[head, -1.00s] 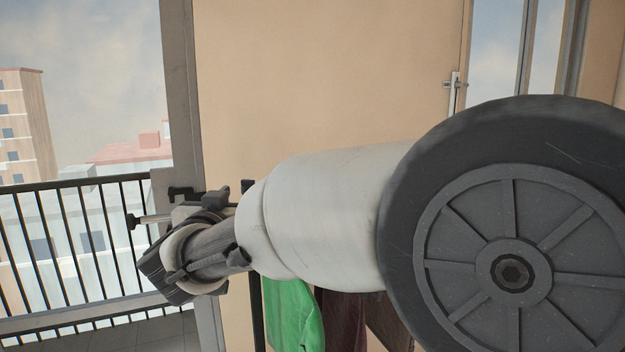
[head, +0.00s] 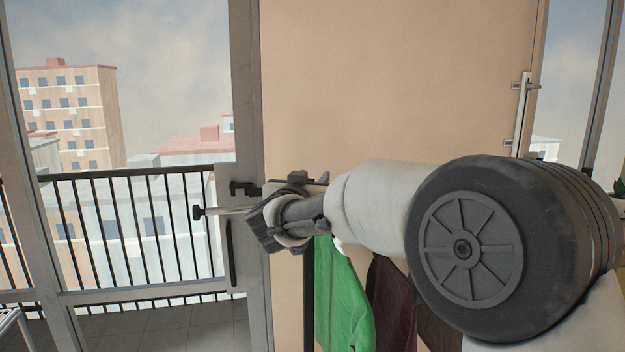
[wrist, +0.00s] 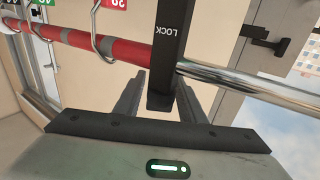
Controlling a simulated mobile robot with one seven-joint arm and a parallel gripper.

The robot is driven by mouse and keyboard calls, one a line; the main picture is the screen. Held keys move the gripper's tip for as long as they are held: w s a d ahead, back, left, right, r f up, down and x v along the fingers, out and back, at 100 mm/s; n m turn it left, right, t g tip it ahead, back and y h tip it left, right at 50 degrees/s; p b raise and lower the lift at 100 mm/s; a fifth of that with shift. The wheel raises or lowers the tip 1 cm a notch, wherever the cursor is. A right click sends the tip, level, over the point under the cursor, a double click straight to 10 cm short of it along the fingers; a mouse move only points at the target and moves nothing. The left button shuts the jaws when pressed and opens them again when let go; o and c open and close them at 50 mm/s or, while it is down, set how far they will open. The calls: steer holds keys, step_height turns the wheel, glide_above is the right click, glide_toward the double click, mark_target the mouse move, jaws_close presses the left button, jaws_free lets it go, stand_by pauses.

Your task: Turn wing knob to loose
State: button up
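The black wing knob (wrist: 170,45), marked "LOCK", shows in the wrist view as a long flat bar on the rail. Its near end lies between the two dark fingers of my gripper (wrist: 161,88). A small gap shows at the left finger, and the right finger looks close to the bar; contact is unclear. The knob sits between the red part of the rail (wrist: 70,37) and its chrome part (wrist: 250,83). In the head view my arm and wrist hide the fingertips and most of the knob.
Metal hooks (wrist: 104,40) with coloured tags hang on the red rail. In the head view, the rail's black end cap (head: 197,212) sticks out left, before a glazed door frame (head: 245,110) and balcony railing (head: 120,225). A green garment (head: 342,290) hangs below my arm.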

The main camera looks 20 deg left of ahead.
steer(key=c, duration=0.8)
steer(key=shift+r+m+h+p, duration=0.15)
steer(key=shift+m+h+p, duration=0.2)
steer(key=shift+p, duration=0.85)
steer(key=shift+o, duration=0.2)
steer(key=shift+d+f, duration=0.15)
steer(key=shift+f, duration=0.05)
steer(key=o, duration=1)
steer(key=shift+s, duration=0.15)
steer(key=s+b, duration=0.1)
steer(key=s, duration=1.6)
steer(key=shift+s, duration=0.1)
steer(key=shift+d+r, duration=0.1)
